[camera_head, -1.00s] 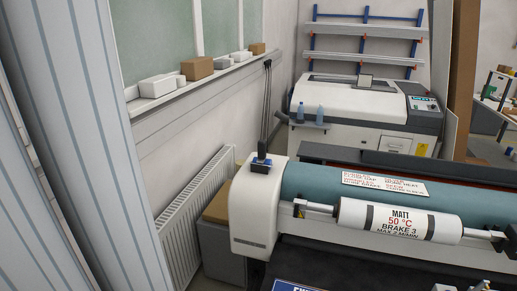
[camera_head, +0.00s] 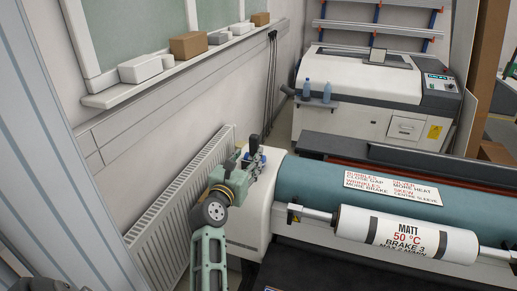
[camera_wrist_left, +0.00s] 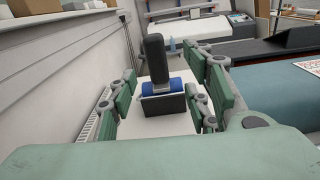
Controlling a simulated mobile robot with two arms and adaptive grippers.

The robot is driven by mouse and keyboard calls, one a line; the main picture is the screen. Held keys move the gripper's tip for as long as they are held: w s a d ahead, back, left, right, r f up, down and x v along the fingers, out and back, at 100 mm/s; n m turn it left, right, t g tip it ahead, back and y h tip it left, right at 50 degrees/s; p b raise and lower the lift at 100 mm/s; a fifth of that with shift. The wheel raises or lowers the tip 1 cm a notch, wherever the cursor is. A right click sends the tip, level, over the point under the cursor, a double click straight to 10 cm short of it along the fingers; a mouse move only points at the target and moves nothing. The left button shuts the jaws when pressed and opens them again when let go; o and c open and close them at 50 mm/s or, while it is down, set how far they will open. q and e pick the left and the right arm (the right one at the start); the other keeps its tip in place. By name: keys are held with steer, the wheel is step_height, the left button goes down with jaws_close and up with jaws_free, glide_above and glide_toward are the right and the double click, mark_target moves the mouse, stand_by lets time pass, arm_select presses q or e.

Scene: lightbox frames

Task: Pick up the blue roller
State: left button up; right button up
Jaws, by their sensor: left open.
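The blue roller (camera_wrist_left: 162,87) has a black upright handle and rests in a dark holder on the white end housing of the laminating machine. In the head view only a small part of the blue roller (camera_head: 262,159) shows; my gripper hides the rest. My left gripper (camera_head: 250,166) is at that housing. In the left wrist view, the green fingers of my left gripper (camera_wrist_left: 160,101) are spread wide, one on each side of the roller and holder, with gaps between. My right gripper is not in view.
The machine's large teal roller (camera_head: 310,180) and a white roll marked MATT (camera_head: 405,236) lie to the right. A radiator (camera_head: 180,202) and wall are left. A ledge (camera_head: 180,68) holds several boxes. A white machine (camera_head: 360,75) with two blue bottles stands behind.

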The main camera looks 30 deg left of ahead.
mark_target(253, 146)
arm_select(q)
steer(key=shift+w+a+r+n, duration=0.15)
steer(key=shift+w+a+n, duration=0.15)
steer(key=shift+w, duration=0.25)
steer(key=shift+w+r, duration=0.1)
steer(key=shift+w, duration=0.25)
steer(key=shift+w+a+r, duration=0.1)
steer(key=shift+w+r, duration=0.05)
steer(key=shift+w, duration=0.05)
steer(key=shift+w+a+r, duration=0.15)
steer(key=shift+w+a, duration=0.1)
steer(key=shift+w, duration=0.35)
steer(key=b+x, duration=0.1)
steer(key=x, duration=0.1)
steer(key=b+x, duration=0.1)
steer(key=shift+w+f+b, duration=0.35)
steer(key=shift+w+f, duration=0.05)
steer(key=shift+w+a, duration=0.1)
steer(key=shift+w, duration=0.15)
steer(key=shift+s+r, duration=0.2)
steer(key=shift+s, duration=0.1)
steer(key=shift+c, duration=0.7)
steer(key=c, duration=0.9)
jaws_close()
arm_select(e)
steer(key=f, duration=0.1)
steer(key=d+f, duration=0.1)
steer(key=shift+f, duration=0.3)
